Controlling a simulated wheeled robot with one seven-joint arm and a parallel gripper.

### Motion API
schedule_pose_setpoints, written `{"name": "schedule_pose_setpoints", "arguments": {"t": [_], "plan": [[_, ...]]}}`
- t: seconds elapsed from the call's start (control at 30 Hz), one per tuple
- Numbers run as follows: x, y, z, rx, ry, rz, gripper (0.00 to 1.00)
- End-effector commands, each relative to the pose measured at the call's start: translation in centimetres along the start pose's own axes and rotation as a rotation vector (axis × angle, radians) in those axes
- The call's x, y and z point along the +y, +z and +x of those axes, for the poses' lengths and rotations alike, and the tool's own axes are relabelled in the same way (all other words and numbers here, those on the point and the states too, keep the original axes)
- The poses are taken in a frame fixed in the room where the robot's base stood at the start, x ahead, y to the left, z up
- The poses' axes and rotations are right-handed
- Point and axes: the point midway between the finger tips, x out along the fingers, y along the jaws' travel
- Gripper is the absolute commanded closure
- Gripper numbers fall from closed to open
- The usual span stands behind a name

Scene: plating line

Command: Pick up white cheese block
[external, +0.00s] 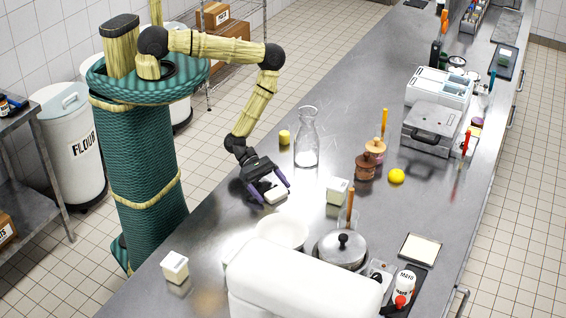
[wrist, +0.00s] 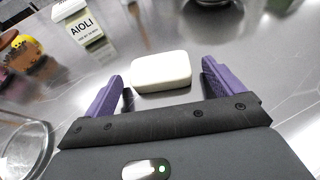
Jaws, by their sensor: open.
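The white cheese block (wrist: 161,71) is a pale rounded slab lying on the steel counter. In the wrist view it lies just ahead of my gripper (wrist: 160,88), across the opening between the two purple fingers. In the external view the cheese block (external: 275,196) lies beneath my gripper (external: 269,191), partly covered by a finger. My gripper is open and empty, its fingers pointing down toward the counter.
An aioli box (wrist: 84,28) stands behind and left of the block; it also shows in the external view (external: 338,191). A glass carafe (external: 307,140), a white bowl (external: 281,232) and a lidded pot (external: 341,252) stand nearby. A yellow ball (external: 396,176) lies farther right.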

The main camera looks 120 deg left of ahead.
Motion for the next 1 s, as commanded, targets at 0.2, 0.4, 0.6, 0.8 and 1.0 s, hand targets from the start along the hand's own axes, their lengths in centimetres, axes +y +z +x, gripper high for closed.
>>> {"name": "schedule_pose_setpoints", "arguments": {"t": [0.2, 0.4, 0.6, 0.8, 1.0], "plan": [[0.0, 0.0, 0.0, 0.0, 0.0, 0.0, 0.07], [0.0, 0.0, 0.0, 0.0, 0.0, 0.0, 0.32], [0.0, 0.0, 0.0, 0.0, 0.0, 0.0, 0.57], [0.0, 0.1, -0.1, 0.0, 0.0, 0.0, 0.57], [0.0, 1.1, -0.4, -0.002, 0.0, 0.001, 0.57]]}}
